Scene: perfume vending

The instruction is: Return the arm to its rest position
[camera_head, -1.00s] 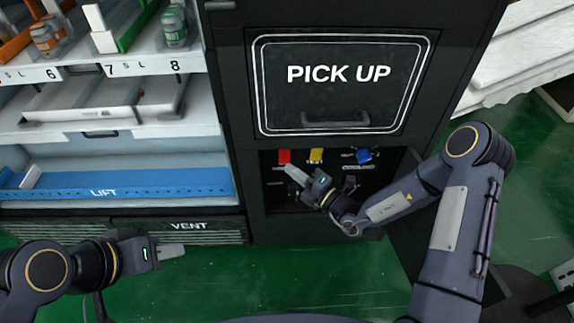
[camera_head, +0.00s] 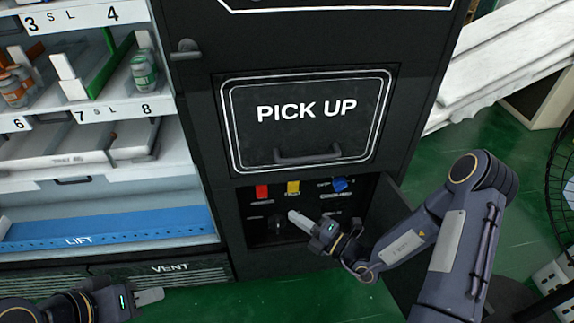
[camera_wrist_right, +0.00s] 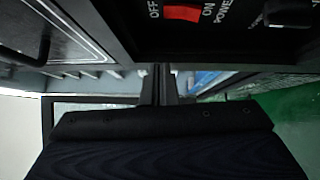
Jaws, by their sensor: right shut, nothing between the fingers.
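My right gripper (camera_head: 299,220) is shut and empty in front of the recessed control panel (camera_head: 268,209), below its coloured switches. In the right wrist view its fingers (camera_wrist_right: 158,85) are together with nothing between them.
The pick up door (camera_head: 304,128) is closed above the panel. An open panel door (camera_head: 400,235) stands beside my right forearm. Shelves with bottles (camera_head: 144,72) and a blue lift tray (camera_head: 110,234) are at the left. Green floor (camera_head: 260,300) is clear in front. A fan (camera_head: 563,180) stands far right.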

